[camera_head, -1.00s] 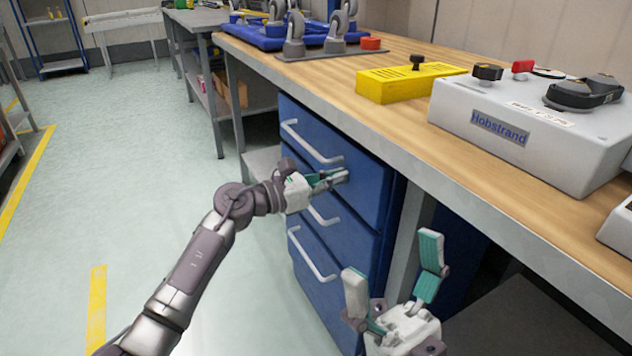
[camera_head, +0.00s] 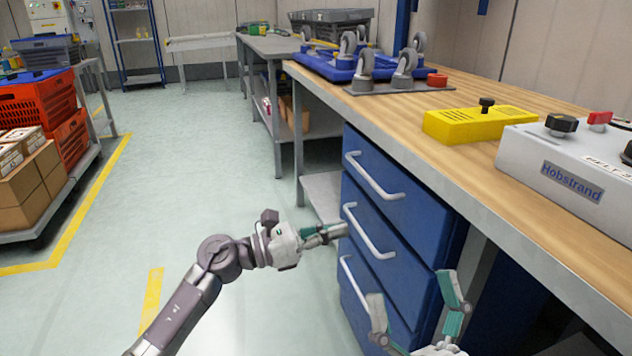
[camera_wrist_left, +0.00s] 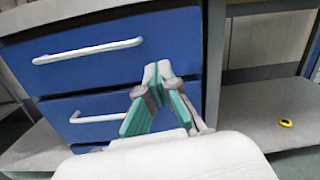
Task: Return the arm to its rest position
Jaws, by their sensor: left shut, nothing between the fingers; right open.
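My left gripper (camera_head: 330,233) is in the middle of the head view, in front of the blue drawer unit (camera_head: 410,215). Its fingers are shut with nothing between them. Its tip appears close to the middle drawer's handle in the head view; whether it touches cannot be told. In the left wrist view my left gripper (camera_wrist_left: 151,75) shows its fingertips together, apart from the two visible white handles on the left. My right gripper (camera_head: 415,295) is at the bottom of the head view, open and empty, with its fingers wide apart. Its base is cut off by the frame.
The wooden workbench (camera_head: 500,160) runs along the right, with a yellow box (camera_head: 470,125) and a grey Hobstrand machine (camera_head: 560,170) on it. Orange totes (camera_head: 38,105) and cartons stand on a shelf at left. The floor (camera_head: 200,180) between is clear.

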